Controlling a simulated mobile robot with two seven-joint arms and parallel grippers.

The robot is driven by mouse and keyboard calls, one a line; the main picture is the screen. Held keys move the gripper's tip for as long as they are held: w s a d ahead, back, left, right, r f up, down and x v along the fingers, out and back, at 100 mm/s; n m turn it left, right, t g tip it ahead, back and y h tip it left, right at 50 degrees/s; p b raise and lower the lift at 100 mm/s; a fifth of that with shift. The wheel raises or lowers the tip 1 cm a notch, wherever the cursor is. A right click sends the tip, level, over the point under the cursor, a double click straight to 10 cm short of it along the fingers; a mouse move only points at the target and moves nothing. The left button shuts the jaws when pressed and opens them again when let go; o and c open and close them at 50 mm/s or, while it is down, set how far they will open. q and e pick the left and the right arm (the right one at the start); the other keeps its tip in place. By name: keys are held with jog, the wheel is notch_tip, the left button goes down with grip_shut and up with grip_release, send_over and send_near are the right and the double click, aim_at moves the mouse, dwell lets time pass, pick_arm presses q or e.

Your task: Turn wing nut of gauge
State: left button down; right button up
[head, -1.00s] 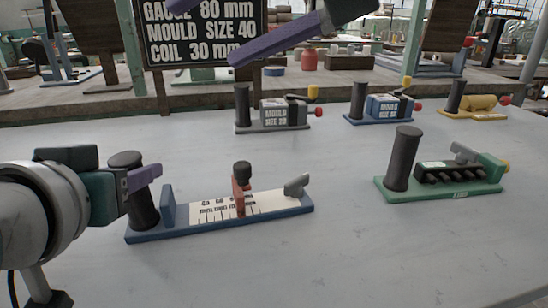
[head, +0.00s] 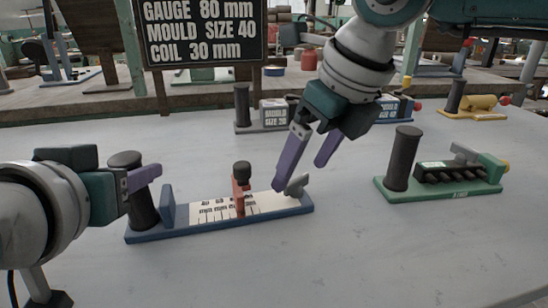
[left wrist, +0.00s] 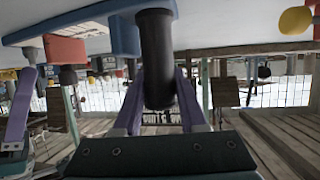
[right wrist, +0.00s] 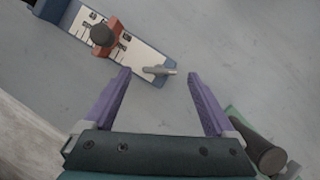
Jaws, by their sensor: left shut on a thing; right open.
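The gauge is a blue base (head: 220,230) with a white scale, a red slider (head: 239,190) with a black knob, and a black upright handle (head: 143,200) at its left end. The grey wing nut (head: 297,184) is at its right end. My left gripper (head: 150,177) is shut on the black handle, which stands between its fingers in the left wrist view (left wrist: 157,60). My right gripper (head: 300,176) is open at the wing nut. In the right wrist view, the wing nut (right wrist: 160,71) lies between the two spread fingertips; I cannot tell any contact.
A green device (head: 440,187) with a black post stands to the right. A grey device (head: 270,115), a blue one (head: 385,108) partly behind my right arm, and a yellow one (head: 475,106) stand at the back. A sign (head: 203,30) reads gauge 80 mm. The front of the table is clear.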

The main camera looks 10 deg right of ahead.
jog(key=shift+x, duration=0.95)
jog(key=shift+c, duration=0.2)
jog(key=c, duration=1.3)
